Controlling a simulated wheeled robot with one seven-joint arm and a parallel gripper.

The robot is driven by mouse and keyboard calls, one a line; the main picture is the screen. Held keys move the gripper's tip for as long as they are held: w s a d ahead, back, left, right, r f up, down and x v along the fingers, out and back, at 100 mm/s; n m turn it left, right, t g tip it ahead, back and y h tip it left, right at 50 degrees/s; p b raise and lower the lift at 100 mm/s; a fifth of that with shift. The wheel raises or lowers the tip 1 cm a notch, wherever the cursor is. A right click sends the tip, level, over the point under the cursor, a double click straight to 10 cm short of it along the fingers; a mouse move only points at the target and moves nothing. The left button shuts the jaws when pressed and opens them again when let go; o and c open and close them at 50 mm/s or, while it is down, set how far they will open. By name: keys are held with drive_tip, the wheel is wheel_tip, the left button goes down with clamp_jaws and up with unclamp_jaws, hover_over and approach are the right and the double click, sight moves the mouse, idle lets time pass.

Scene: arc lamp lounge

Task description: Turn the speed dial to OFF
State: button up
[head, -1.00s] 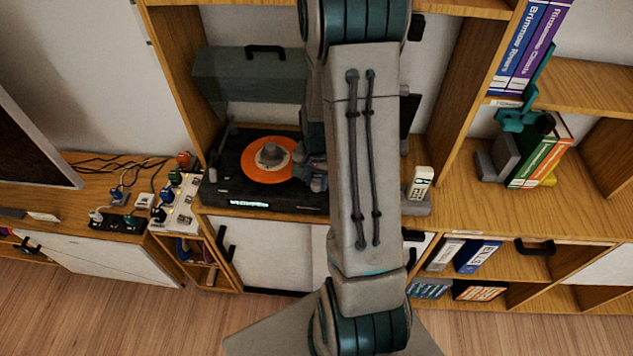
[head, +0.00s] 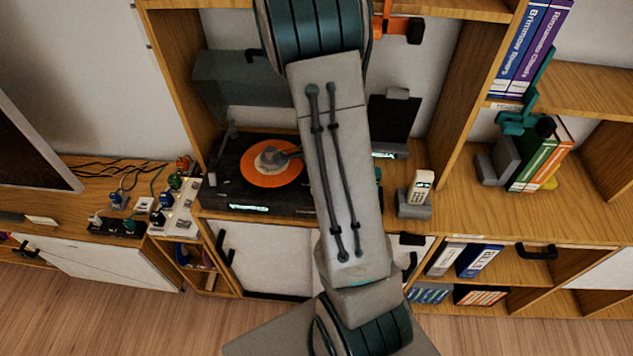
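The record player (head: 225,178) stands in the shelf bay, with an orange record (head: 256,176) on its platter and a grey tonearm piece (head: 290,155) at the record's right edge. A lit display (head: 248,207) shows on its front, too small to read. I cannot make out the speed dial; my arm covers the player's right end. My gripper is hidden behind my arm, so whether it is open or shut does not show.
A cordless phone (head: 420,187) stands in its cradle right of my arm, with a dark upright panel (head: 393,125) behind it. Power strips (head: 176,212) with plugs and cables lie left of the player. Shelf uprights bound the bay on both sides.

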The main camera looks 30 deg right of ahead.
drive_tip(key=shift+m, duration=0.3)
drive_tip(key=o, duration=1)
drive_tip(key=shift+c, duration=0.2)
wheel_tip(320, 180, up, 14)
drive_tip(key=shift+s+a, duration=0.1)
idle(0.4)
drive_tip(key=s+a+r+n+t, duration=0.1)
drive_tip(key=s+a+r+n, duration=0.3)
drive_tip(key=n, duration=0.5)
drive_tip(key=s+a+r+n+t, duration=0.2)
drive_tip(key=s+a+r+n, duration=0.3)
drive_tip(key=s+a+n, duration=0.3)
drive_tip(key=s+n, duration=0.1)
drive_tip(key=n, duration=0.1)
drive_tip(key=shift+a+r+n, duration=0.15)
drive_tip(key=shift+n, duration=0.15)
